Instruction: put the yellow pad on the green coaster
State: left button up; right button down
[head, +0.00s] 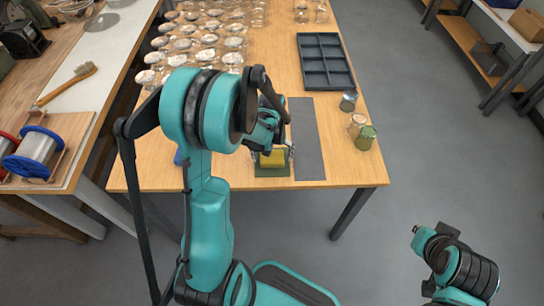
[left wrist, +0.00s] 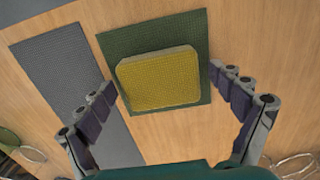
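The yellow pad (left wrist: 158,80) lies flat on the green coaster (left wrist: 150,38), off-centre toward the coaster's edge nearest my gripper in the left wrist view. In the head view the pad (head: 272,159) and coaster (head: 272,172) are near the table's front edge, partly hidden by my left arm. My left gripper (left wrist: 163,84) is open, with its fingers apart on either side of the pad and no visible contact. It also shows above the pad in the head view (head: 272,150). Part of my right arm shows at lower right in the head view; its gripper is not visible.
A grey strip (head: 307,140) lies right of the coaster. A dark compartment tray (head: 325,62) is farther back. Several jars, one green (head: 366,138), stand by the right edge. Many glass jars fill the back left. A side bench (head: 75,120) holds a brush and spools.

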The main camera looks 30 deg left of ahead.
aim_at(272, 156)
pick_arm(q)
notch_tip(272, 156, up, 11)
jog(key=p, duration=0.4)
jog(key=s+d+r+m+t, duration=0.6)
jog(key=s+d+r+t, duration=0.1)
jog(key=s+d+r, duration=0.3)
jog(key=shift+s+d+r+p, duration=0.35)
jog(key=shift+s+r, duration=0.15)
jog(key=shift+r, duration=0.15)
